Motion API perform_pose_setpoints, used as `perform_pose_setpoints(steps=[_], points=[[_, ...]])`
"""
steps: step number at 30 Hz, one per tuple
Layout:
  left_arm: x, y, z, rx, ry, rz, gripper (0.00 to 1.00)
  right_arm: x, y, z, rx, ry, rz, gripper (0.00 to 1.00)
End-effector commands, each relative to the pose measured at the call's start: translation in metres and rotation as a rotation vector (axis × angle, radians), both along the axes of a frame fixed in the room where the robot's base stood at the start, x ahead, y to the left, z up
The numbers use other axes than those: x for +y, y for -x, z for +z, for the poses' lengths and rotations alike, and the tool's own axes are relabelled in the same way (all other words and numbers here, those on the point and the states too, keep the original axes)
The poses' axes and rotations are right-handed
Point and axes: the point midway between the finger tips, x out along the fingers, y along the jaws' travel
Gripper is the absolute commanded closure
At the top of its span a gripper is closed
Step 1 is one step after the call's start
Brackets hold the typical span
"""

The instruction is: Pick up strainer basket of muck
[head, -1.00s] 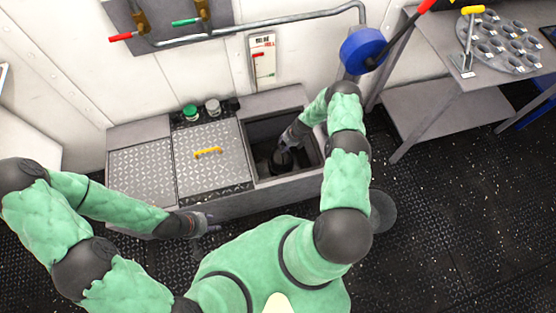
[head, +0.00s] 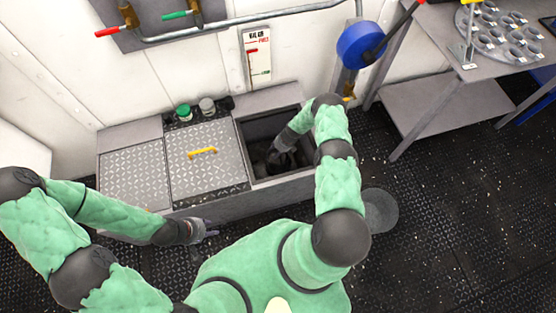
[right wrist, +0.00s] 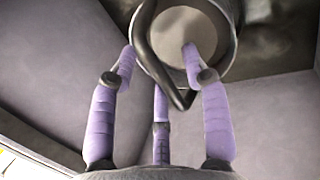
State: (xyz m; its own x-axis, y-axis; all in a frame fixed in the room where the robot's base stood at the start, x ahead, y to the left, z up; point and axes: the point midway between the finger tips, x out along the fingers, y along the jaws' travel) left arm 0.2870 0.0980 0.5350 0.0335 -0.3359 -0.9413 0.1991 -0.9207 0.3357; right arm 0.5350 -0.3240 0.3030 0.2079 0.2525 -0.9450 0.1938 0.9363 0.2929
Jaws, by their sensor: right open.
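The strainer basket (right wrist: 190,38) is a round grey container with a pale inside and a dark curved handle (right wrist: 178,98), at the top of the right wrist view. My right gripper (right wrist: 160,68) is open, its purple fingers spread around the handle and near the basket's rim; contact is unclear. In the head view my right gripper (head: 276,158) is down in the open pit (head: 256,128), where the basket is dark and mostly hidden. My left gripper (head: 208,229) looks open and empty, low in front of the box.
A chequered lid with a yellow handle (head: 202,152) lies left of the pit. Green and grey knobs (head: 183,112) stand behind it. A blue wheel (head: 361,46) and a grey table (head: 440,50) are on the right. Pit walls surround the right gripper closely.

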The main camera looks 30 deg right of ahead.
Motion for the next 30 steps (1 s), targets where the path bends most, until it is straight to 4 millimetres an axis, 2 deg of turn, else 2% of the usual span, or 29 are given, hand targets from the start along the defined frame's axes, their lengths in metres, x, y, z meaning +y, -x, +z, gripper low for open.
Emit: perform_pose_setpoints(steps=[2, 3, 7, 8, 20, 23, 30], points=[[0.0, 0.0, 0.001, 0.0, 0.0, 0.0, 0.6, 0.0, 0.0, 0.001, 0.0, 0.0, 0.0, 0.53], [0.0, 0.0, 0.001, 0.0, 0.0, 0.0, 0.6, 0.0, 0.0, 0.001, 0.0, 0.0, 0.0, 0.58], [0.0, 0.0, 0.001, 0.0, 0.0, 0.0, 0.6, 0.0, 0.0, 0.0, 0.0, 0.0, 0.0, 0.95], [0.0, 0.0, 0.001, 0.0, 0.0, 0.0, 0.6, 0.0, 0.0, 0.0, 0.0, 0.0, 0.0, 1.0], [0.0, 0.0, 0.002, 0.0, 0.0, 0.0, 0.6, 0.0, 0.0, 0.004, -0.001, 0.0, 0.0, 1.0], [0.0, 0.0, 0.008, 0.0, 0.0, 0.0, 0.6, 0.0, 0.0, 0.014, -0.001, 0.0, 0.0, 1.0], [0.0, 0.0, 0.032, 0.0, 0.0, 0.0, 0.6, -0.001, -0.001, 0.06, -0.001, 0.001, -0.002, 1.0]])
